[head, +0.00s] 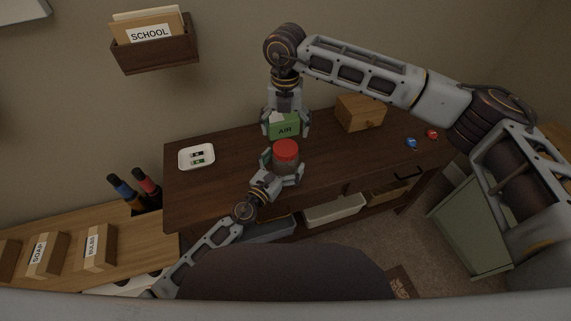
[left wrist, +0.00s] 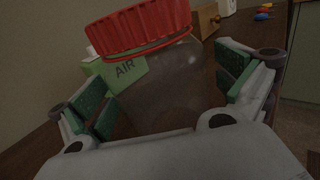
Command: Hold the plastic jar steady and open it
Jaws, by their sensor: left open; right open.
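The plastic jar, with a clear body and a red ribbed lid (head: 286,150), stands upright on the dark wooden desk (head: 235,150). The lid is on the jar in both views. My left gripper (head: 281,168) is open, with its fingers on either side of the jar body; in the left wrist view the jar body (left wrist: 172,85) stands between the green finger pads, with visible gaps. My right gripper (head: 286,130) points down behind and above the jar, open and empty, in front of the green AIR box (head: 285,131).
A wooden box (head: 360,112) stands at the back right of the desk. Blue (head: 411,143) and red (head: 432,134) small items lie at the right. A white tray (head: 197,157) with small items is at the left. A SCHOOL wall holder (head: 155,52) hangs above.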

